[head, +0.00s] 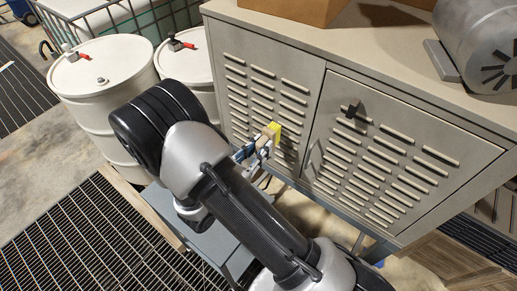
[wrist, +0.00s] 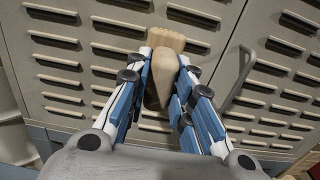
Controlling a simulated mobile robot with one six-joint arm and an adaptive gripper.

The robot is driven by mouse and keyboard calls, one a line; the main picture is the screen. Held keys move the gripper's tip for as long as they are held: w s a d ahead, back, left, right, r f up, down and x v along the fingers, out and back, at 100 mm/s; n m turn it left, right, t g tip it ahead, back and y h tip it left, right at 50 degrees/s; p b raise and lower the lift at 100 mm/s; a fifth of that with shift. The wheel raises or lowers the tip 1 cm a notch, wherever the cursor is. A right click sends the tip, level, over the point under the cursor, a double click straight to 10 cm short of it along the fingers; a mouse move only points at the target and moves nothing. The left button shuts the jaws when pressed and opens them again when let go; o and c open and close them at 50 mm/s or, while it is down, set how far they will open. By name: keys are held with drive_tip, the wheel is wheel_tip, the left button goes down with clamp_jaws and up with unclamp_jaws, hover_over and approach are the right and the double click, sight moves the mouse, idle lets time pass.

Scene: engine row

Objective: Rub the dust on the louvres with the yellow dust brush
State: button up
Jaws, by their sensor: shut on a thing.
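The yellow dust brush (head: 276,130) is at the lower right part of the louvred left door (head: 240,62) of a grey cabinet. My gripper (head: 262,144) is shut on its pale wooden handle, which also shows in the wrist view (wrist: 160,82) between the blue fingers (wrist: 161,88). The brush's wide end (wrist: 182,38) points at the louvres (wrist: 60,62). I cannot make out dust on the louvres clearly.
A cardboard box (head: 290,8) and a grey motor (head: 480,45) stand on the cabinet top. White drums (head: 105,85) stand to the left.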

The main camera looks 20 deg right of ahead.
drive_tip(key=shift+x, duration=0.95)
drive_tip(key=shift+s, duration=0.1)
drive_tip(key=s+d, duration=0.2)
drive_tip(key=s, duration=0.1)
drive_tip(key=shift+d, duration=0.2)
drive_tip(key=shift+a, duration=0.1)
drive_tip(key=shift+w+a+b, duration=0.25)
drive_tip(key=shift+w+a, duration=0.3)
drive_tip(key=shift+w, duration=0.25)
drive_tip(key=shift+w+a+b, duration=0.2)
drive_tip(key=shift+w+a, duration=0.3)
drive_tip(key=shift+w, duration=0.35)
drive_tip(key=shift+s+a, duration=0.1)
drive_tip(key=shift+a, duration=0.05)
